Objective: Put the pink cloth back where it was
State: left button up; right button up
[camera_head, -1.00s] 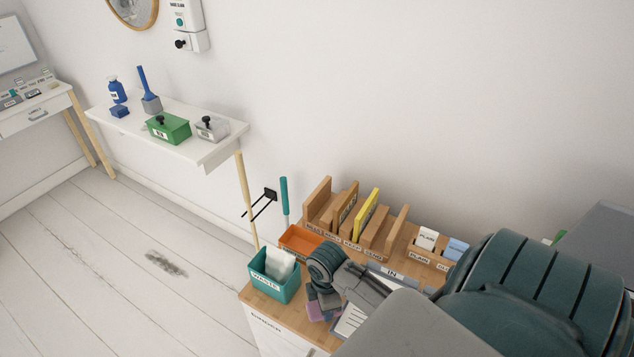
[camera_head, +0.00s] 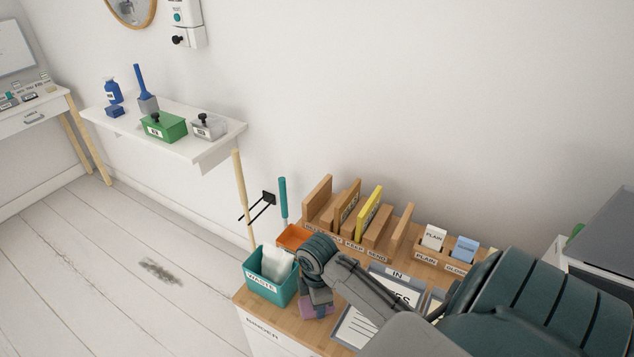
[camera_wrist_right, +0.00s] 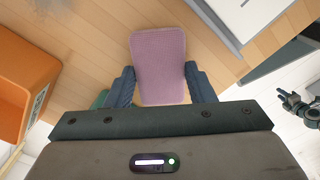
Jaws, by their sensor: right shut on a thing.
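I cannot tell whether the cloth touches the desk. A small dark gripper, seemingly my left (camera_wrist_right: 298,105), shows at the right edge of the wrist view; its jaw state is unclear. It is not in the head view.
The teal waste bin (camera_head: 272,287) with white contents stands close left of my right gripper. Behind are an orange tray (camera_head: 293,236), a wooden sorter (camera_head: 317,198) and a card holder (camera_head: 431,257). A clipboard (camera_head: 350,330) and the IN tray (camera_head: 395,272) lie to the right.

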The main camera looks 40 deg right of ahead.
jog(key=o, duration=0.9)
notch_tip(320, 180, up, 8)
jog(key=shift+r, duration=0.1)
jog(key=shift+r+p, duration=2)
jog(key=shift+p, duration=0.3)
